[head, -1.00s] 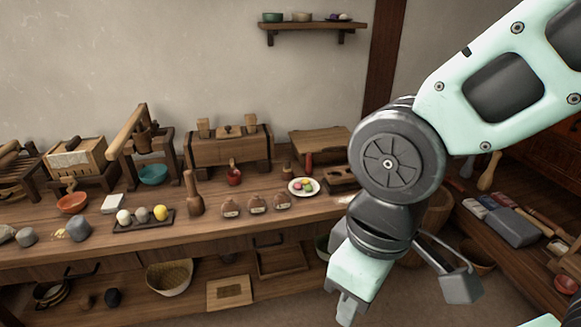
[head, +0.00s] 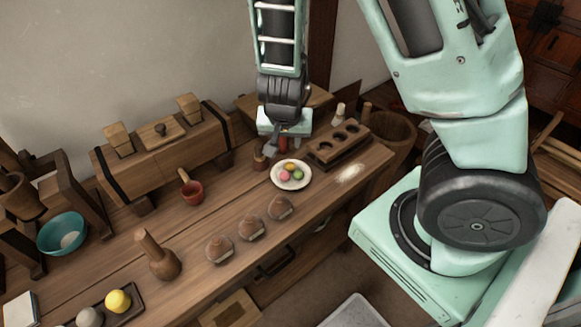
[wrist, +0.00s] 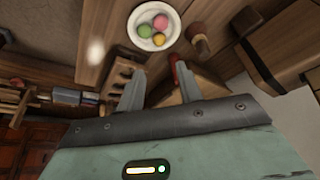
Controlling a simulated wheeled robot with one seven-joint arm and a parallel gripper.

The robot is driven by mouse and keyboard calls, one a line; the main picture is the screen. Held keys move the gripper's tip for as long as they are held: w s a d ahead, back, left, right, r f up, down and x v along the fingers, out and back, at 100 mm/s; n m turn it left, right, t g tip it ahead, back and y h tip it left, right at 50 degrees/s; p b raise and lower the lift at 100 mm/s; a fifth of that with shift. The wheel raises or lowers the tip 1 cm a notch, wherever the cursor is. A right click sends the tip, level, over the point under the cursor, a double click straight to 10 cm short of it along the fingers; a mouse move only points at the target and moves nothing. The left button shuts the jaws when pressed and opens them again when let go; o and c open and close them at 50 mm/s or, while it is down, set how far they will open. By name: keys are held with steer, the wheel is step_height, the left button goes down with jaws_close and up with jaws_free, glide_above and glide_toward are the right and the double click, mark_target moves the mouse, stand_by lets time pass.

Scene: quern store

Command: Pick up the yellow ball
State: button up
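A yellow ball (head: 118,301) sits on a small dark tray (head: 128,316) at the lower left of the head view, beside a grey-white ball (head: 89,317). A white plate (head: 277,183) holds small pink, green and yellow-orange round pieces; the yellow-orange piece (head: 290,167) also shows in the wrist view (wrist: 158,40). My gripper (head: 284,150) is over the back right of the bench, just behind the plate and far from the tray. In the wrist view its two fingers (wrist: 160,70) are spread with nothing seen held between them. The tray is not in the wrist view.
Three brown jars (head: 250,228) line the bench front. A wooden pestle-like piece (head: 158,258) stands between them and the tray.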

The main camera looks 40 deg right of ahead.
steer(key=b, duration=0.6)
glide_toward(290, 165)
steer(key=shift+a+x, duration=0.2)
steer(key=shift+x, duration=0.65)
steer(key=shift+b+x, duration=1.15)
steer(key=shift+x, duration=2.1)
steer(key=shift+d, duration=0.1)
steer(key=c, duration=0.6)
